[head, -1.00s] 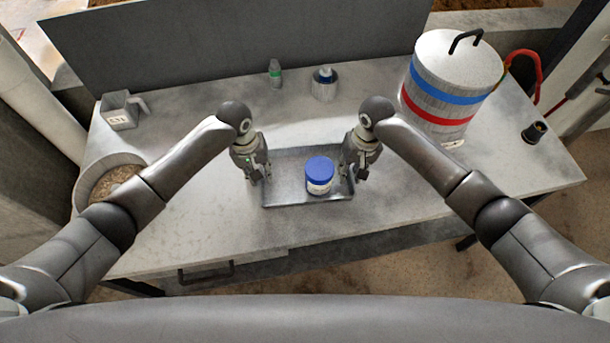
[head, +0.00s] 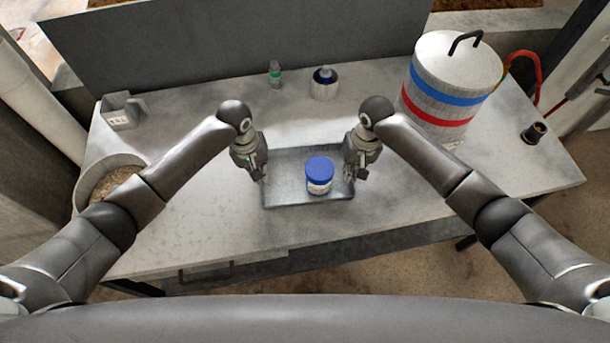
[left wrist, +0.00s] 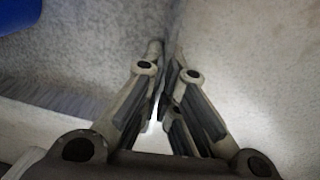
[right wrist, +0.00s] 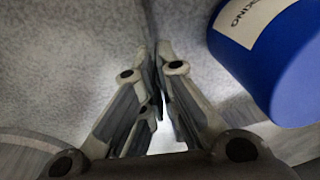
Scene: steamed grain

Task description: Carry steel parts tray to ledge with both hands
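The steel parts tray (head: 290,200) is a shallow grey rectangle on the bench, holding a white jar with a blue lid (head: 319,175). My left gripper (head: 262,176) is at the tray's left wall, its fingers closed together over the rim in the left wrist view (left wrist: 165,60). My right gripper (head: 356,175) is at the right wall, its fingers likewise closed on the rim in the right wrist view (right wrist: 154,60). The jar's blue lid also shows close beside the right fingers (right wrist: 285,70). The ledge cannot be made out for certain.
A large striped drum (head: 445,90) stands at the back right, with a small dark cup (head: 534,133) near it. A small bottle (head: 275,73) and a metal container (head: 324,88) stand behind the tray. A grain bowl (head: 92,185) and grey box (head: 120,112) are at left.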

